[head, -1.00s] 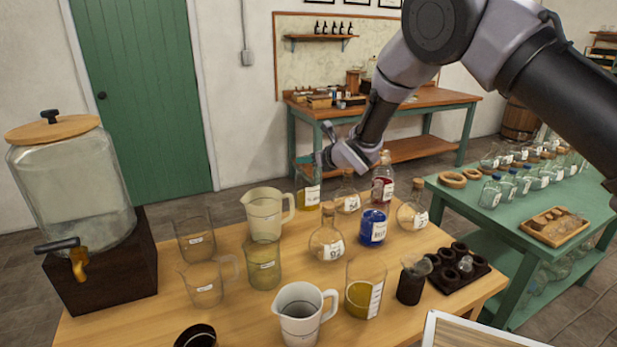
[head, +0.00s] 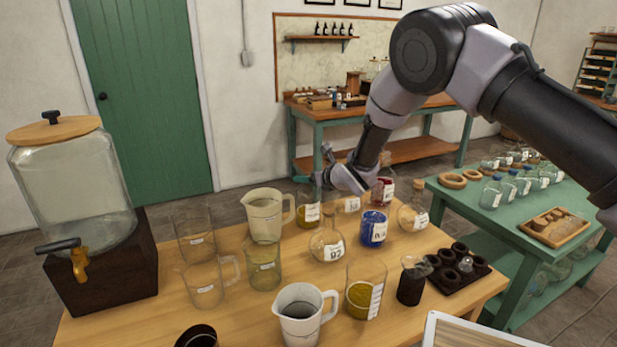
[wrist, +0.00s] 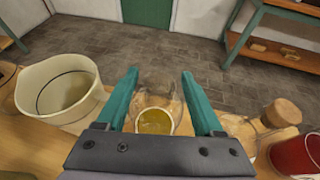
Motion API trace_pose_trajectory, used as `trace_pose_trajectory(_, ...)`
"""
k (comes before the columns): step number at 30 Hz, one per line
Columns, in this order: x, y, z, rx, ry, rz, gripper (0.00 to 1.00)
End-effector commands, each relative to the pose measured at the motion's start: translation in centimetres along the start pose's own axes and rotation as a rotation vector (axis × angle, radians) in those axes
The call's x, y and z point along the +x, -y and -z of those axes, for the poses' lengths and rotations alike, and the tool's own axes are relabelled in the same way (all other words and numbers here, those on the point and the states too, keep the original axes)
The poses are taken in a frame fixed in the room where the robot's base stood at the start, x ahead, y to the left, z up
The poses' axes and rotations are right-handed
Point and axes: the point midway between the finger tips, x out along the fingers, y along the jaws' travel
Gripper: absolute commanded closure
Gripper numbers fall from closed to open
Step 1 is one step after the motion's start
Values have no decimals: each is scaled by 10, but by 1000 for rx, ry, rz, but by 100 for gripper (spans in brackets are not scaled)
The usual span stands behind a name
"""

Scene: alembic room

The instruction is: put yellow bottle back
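The yellow bottle (head: 309,216) is clear glass with yellow liquid low inside and a white label. It is upright at the back edge of the wooden table, seemingly at the tabletop, though I cannot tell if its base touches. My gripper (head: 322,176) comes down over its upper part from the right. In the wrist view the glass of the yellow bottle (wrist: 155,122) lies between the green fingers of my gripper (wrist: 158,80), which seem to press on its sides.
A cream pitcher (head: 264,215) stands close left of the bottle. Several beakers crowd the front of the wooden table (head: 240,325).

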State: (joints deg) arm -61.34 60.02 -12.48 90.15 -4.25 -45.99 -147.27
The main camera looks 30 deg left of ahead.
Motion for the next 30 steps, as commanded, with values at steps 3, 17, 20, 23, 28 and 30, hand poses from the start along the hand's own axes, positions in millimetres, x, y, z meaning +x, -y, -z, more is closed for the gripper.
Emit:
trace_pose_trajectory(3, 0, 0, 0, 0, 0, 0, 27)
trace_pose_trajectory(17, -32, -1, -4, -2, -1, -1, 27)
trace_pose_trajectory(20, -55, 0, -3, -1, -1, 1, 27)
trace_pose_trajectory(23, -77, 0, -3, 0, -1, 1, 27)
trace_pose_trajectory(28, -105, 0, -3, 0, 0, 1, 27)
trace_pose_trajectory(30, -113, 0, -2, 0, -1, 0, 27)
